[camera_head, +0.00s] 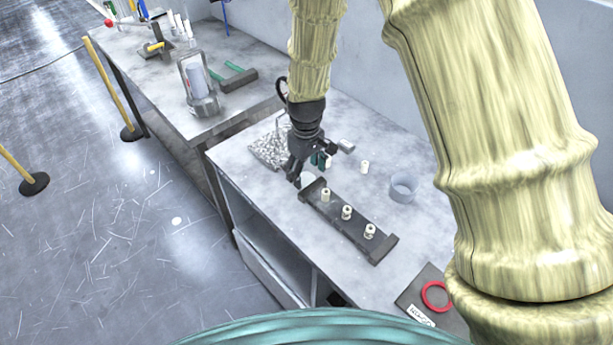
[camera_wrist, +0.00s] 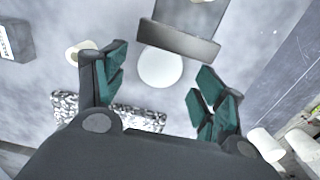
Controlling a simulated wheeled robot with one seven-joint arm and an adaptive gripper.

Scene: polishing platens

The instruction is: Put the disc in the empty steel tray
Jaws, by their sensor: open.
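A pale round disc (camera_wrist: 160,67) lies on the bench top. In the head view it (camera_head: 308,180) shows partly behind my gripper (camera_head: 302,178). In the wrist view my gripper (camera_wrist: 152,88) is open, with its teal fingers apart on either side of the disc and nothing between them touching it. A long dark grey metal tray (camera_head: 332,224) lies beside the disc, with raised ends and three white spools standing along it. Its near end (camera_wrist: 178,42) lies just beyond the disc in the wrist view. I cannot make out an empty steel tray.
A crumpled silvery mat (camera_head: 268,152) lies left of my gripper. A white spool (camera_head: 364,167) and a clear ring (camera_head: 404,187) stand to the right. A red ring (camera_head: 436,297) lies on a dark plate at the front. Another bench (camera_head: 165,72) with tools stands behind.

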